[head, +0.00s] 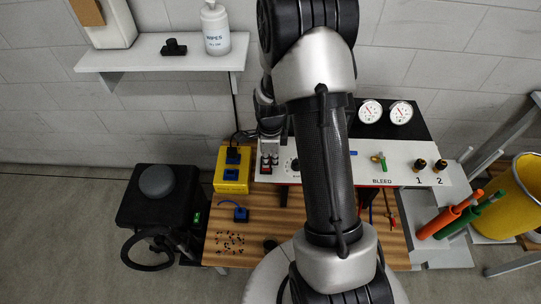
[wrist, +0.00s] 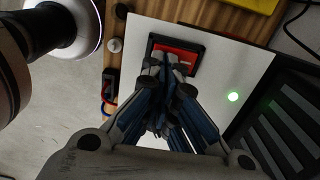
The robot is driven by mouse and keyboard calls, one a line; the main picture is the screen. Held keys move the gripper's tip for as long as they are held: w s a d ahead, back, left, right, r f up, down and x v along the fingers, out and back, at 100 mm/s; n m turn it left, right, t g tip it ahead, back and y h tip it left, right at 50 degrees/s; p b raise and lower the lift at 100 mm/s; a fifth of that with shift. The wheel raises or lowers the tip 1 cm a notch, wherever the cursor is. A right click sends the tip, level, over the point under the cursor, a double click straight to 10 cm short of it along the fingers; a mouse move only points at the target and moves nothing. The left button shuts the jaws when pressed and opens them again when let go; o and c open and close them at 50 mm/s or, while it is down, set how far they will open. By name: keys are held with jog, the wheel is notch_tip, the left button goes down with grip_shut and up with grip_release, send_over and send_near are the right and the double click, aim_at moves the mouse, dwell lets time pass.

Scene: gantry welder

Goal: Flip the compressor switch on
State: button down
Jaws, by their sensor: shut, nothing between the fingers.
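A red rocker switch (wrist: 175,57) in a black frame sits on a white panel (wrist: 208,50) in the wrist view. My gripper (wrist: 163,62) is shut and empty, with its fingertips over the switch and hiding part of it. I cannot tell whether they touch it. Its label is not readable, and I cannot tell which way the rocker is tipped. In the head view my gripper (head: 269,130) is at the left end of the white control panel (head: 405,160), partly hidden by my arm.
A yellow box (head: 232,170) with blue sockets stands left of the panel on the wooden bench (head: 250,222). A black machine (head: 157,197) with a grey dome stands left of the bench. Gauges (head: 370,111) stand behind the panel. A shelf (head: 160,52) holds a wipes tub (head: 215,29).

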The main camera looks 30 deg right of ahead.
jog(key=shift+f, duration=0.1)
jog(key=shift+s+a+f, duration=0.1)
jog(key=shift+s+f, duration=0.1)
jog(key=shift+f, duration=0.35)
jog(key=shift+r, duration=0.1)
jog(key=shift+w+d+r, duration=0.25)
jog(key=shift+w+d, duration=0.2)
jog(key=shift+w, duration=0.25)
jog(key=shift+r, duration=0.1)
